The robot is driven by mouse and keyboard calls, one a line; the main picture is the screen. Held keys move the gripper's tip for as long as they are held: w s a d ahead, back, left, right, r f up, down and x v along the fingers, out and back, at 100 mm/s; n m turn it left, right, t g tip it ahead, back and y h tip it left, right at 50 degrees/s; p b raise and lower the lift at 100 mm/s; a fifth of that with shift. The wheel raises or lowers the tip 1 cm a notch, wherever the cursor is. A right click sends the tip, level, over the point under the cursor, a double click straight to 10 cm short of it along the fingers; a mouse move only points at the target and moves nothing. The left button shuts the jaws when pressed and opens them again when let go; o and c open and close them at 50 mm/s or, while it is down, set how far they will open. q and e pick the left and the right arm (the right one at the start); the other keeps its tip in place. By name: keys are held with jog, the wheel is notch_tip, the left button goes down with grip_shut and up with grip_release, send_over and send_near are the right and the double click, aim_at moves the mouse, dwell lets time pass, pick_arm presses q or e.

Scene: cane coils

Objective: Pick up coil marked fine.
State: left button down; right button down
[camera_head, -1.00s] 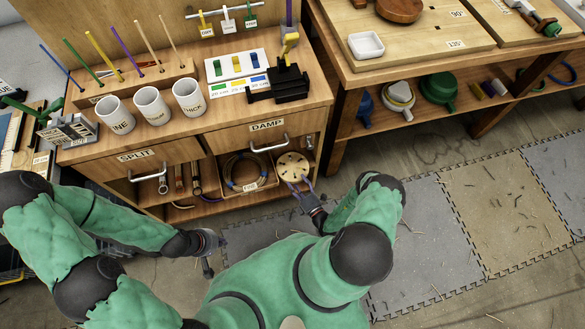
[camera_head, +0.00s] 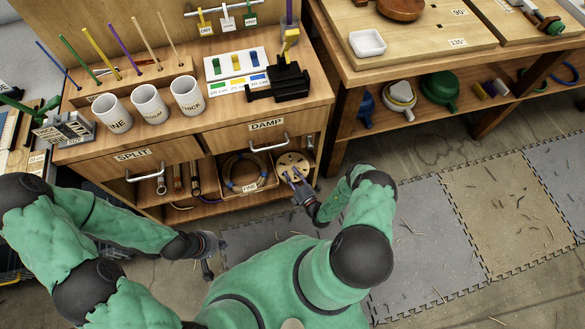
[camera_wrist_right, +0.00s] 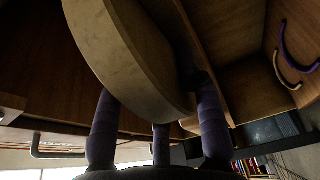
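A tan cane coil (camera_head: 227,167) with a blue tie lies in a shallow tray (camera_head: 264,184) on the open shelf under the DAMP drawer. The small tag (camera_head: 249,188) on the tray front is too small to read surely. A round wooden disc with holes (camera_head: 290,163) stands right of the tray. My right gripper (camera_head: 296,177) is at the disc's lower front, right of the coil. In the right wrist view its spread purple fingers (camera_wrist_right: 160,120) are close around the disc's rim (camera_wrist_right: 135,65); contact is unclear. My left gripper (camera_head: 212,256) is open and empty in front of the cabinet.
Above the shelf are the SPLIT drawer (camera_head: 133,156) and DAMP drawer (camera_head: 266,126) with protruding handles. White cups (camera_head: 150,101) and a black tool (camera_head: 278,80) stand on top. A second bench (camera_head: 425,62) is at the right.

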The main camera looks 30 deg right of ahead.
notch_tip(320, 180, up, 9)
jog(key=p, duration=0.4)
jog(key=shift+f, duration=0.15)
jog(key=shift+r+p, duration=0.5)
jog(key=shift+r, duration=0.15)
